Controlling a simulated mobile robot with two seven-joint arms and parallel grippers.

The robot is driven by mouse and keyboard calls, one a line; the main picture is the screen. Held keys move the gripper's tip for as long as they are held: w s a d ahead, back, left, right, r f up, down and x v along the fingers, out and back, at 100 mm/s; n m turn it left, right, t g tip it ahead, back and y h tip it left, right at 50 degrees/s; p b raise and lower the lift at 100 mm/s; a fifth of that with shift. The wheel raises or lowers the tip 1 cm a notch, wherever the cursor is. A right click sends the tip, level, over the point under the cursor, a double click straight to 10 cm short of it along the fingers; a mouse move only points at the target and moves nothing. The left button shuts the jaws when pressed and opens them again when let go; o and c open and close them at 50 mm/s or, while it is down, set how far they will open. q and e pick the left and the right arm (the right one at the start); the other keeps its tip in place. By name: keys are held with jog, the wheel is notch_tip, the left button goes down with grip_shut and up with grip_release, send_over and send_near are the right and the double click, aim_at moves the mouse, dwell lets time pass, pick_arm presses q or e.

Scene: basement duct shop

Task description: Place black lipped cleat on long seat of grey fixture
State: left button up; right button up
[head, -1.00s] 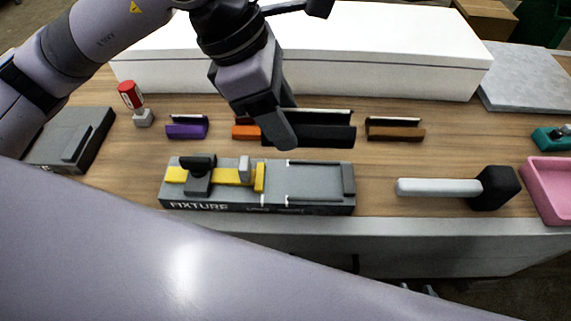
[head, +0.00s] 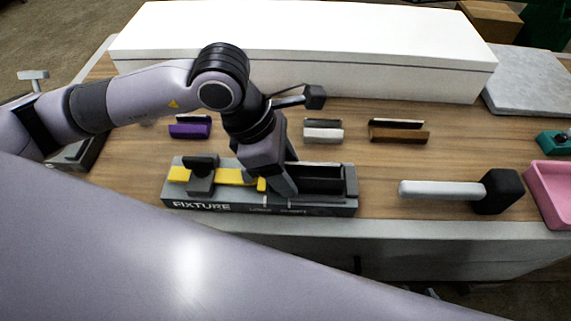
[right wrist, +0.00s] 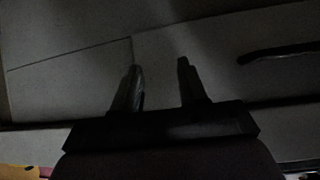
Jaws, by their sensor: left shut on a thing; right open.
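The black lipped cleat (head: 322,180) is at the right-hand bay of the grey fixture (head: 240,206), lying lengthwise along it. My left gripper (head: 284,192) is shut on its left end and hides that end. I cannot tell whether the cleat rests fully on the seat or is slightly above it.
Behind the fixture stand a purple cleat (head: 190,129), a white cleat (head: 323,134) and a brown cleat (head: 399,134). A mallet (head: 450,190) and a pink tray (head: 546,210) are at the right. A long white box (head: 300,60) closes off the back.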

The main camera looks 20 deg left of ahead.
pick_arm(q)
jog(key=shift+f, duration=0.1)
jog(key=o, duration=1.2)
jog(key=shift+c, duration=0.2)
jog(key=shift+r, duration=0.2)
jog(key=v, duration=1.2)
jog(key=shift+f, duration=0.1)
